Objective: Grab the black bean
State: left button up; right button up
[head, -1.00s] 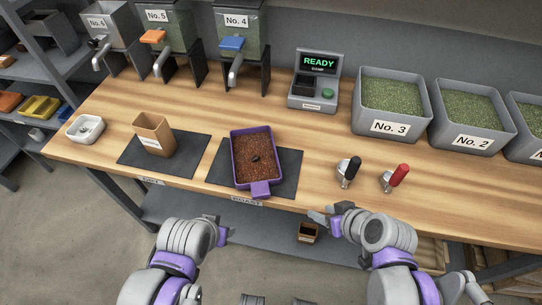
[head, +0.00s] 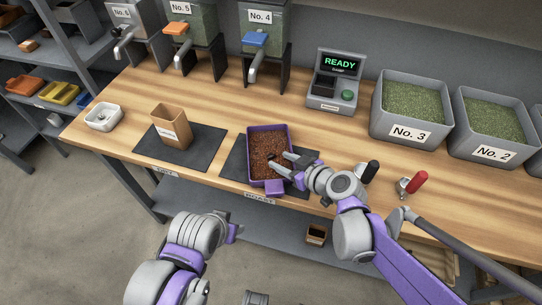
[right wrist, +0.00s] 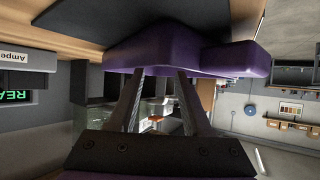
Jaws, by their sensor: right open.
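A purple tray (head: 252,145) full of brown beans (head: 262,142) sits on a dark mat. A small dark spot, probably the black bean (head: 271,157), shows in the tray by my right fingertips; I cannot tell whether it lies between them. My right gripper (head: 279,161) is open, reaching over the tray's right side. In the right wrist view its two fingers (right wrist: 158,75) spread apart, their tips hidden by the purple tray (right wrist: 170,48). My left gripper (head: 234,233) hangs in front of the table, away from the tray; its jaw opening is unclear.
A brown paper container (head: 171,128) stands on another dark mat to the left, beside a small white dish (head: 103,117). A black-handled tool (head: 367,172) and a red-handled tool (head: 413,183) lie right of my right gripper. Grey bins and a READY display (head: 337,80) stand behind.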

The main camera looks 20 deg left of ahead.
aim_at(272, 156)
jog(key=x, duration=0.4)
jog(key=shift+w, duration=0.1)
grip_shut()
